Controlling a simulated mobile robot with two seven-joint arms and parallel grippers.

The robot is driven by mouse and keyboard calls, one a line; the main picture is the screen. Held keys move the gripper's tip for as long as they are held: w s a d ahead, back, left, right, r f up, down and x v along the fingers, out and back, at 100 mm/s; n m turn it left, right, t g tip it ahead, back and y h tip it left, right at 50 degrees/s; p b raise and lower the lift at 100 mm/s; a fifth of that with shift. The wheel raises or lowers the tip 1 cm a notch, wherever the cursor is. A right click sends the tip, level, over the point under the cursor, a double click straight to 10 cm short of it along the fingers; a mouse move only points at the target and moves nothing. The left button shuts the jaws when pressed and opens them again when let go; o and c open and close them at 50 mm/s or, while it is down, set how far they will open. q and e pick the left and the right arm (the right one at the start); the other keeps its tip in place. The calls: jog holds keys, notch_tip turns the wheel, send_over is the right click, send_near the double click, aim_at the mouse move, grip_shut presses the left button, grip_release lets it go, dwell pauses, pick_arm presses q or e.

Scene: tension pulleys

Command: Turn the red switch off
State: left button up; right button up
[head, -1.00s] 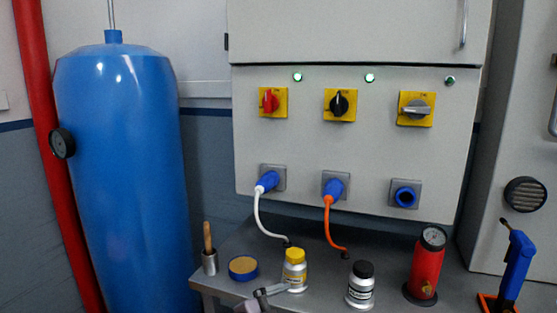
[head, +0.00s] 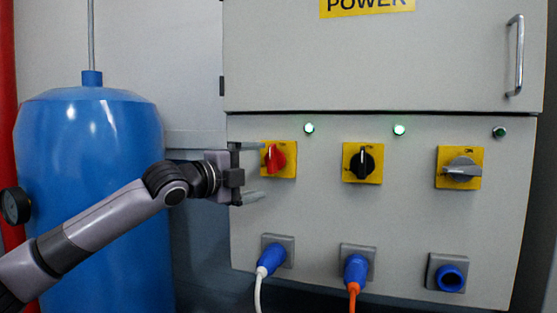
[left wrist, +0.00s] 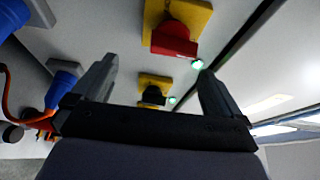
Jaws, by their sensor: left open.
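The red switch (head: 274,159) is a red rotary knob on a yellow plate, at the left of a row of three on the grey power cabinet. It also shows in the left wrist view (left wrist: 174,38), ahead of the fingers. The green lamp (head: 309,128) above it is lit. My left gripper (head: 252,172) is open and empty, just left of the red switch, with its fingers above and below the knob's height. In the left wrist view its two fingers (left wrist: 157,88) stand wide apart. I cannot tell whether a finger touches the plate. My right gripper is not in view.
A black switch (head: 362,162) and a grey switch (head: 462,168) sit to the right. Below are blue plugs with a white cable (head: 259,292) and an orange cable (head: 353,298), and an empty blue socket (head: 451,278). A blue tank (head: 90,150) stands at left.

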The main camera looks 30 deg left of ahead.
aim_at(269, 159)
pick_arm(q)
jog(key=shift+w+a+r, duration=0.1)
jog(key=shift+a+r, duration=0.5)
jog(key=shift+r, duration=0.25)
jog(key=w+p, duration=0.1)
jog(key=w, duration=0.1)
jog(key=w+d, duration=0.1)
jog(key=w, duration=0.2)
jog(key=shift+r+p, duration=0.1)
jog(key=shift+p, duration=0.25)
jog(key=shift+w+d, duration=0.1)
jog(key=shift+w, duration=0.8)
jog(key=c, duration=1)
